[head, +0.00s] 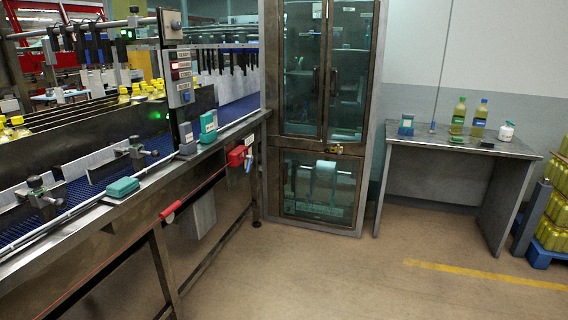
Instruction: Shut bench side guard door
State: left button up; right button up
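A tall guard cabinet with a dark metal frame (271,118) stands at the end of the conveyor. Its upper part has two glazed doors with upright handles near the middle. The left glass door (301,50) is on the conveyor side. The right glass door (352,60) is on the side of the grey bench (462,147). I cannot tell whether either door stands slightly ajar. A lower glazed panel (310,212) sits below, with a small yellowish latch (334,149) above it. Neither of my grippers is in view.
A bottling conveyor (100,215) with yellow-capped bottles fills the left. A red-handled fitting (237,156) juts from its side. Bottles (479,118) and small items stand on the bench. A blue pallet (541,252) with bottles is at the far right. The floor (350,275) ahead is clear.

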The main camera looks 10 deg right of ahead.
aim_at(351, 73)
jog(key=i+l+z, duration=0.35)
jog(key=i, duration=0.3)
jog(key=i+z, duration=0.3)
jog(key=i, duration=0.4)
jog(key=i+l+u, duration=0.15)
jog(key=i+l, duration=0.25)
jog(key=i+l+u, duration=0.1)
jog(key=i+l, duration=0.25)
jog(key=l, duration=0.25)
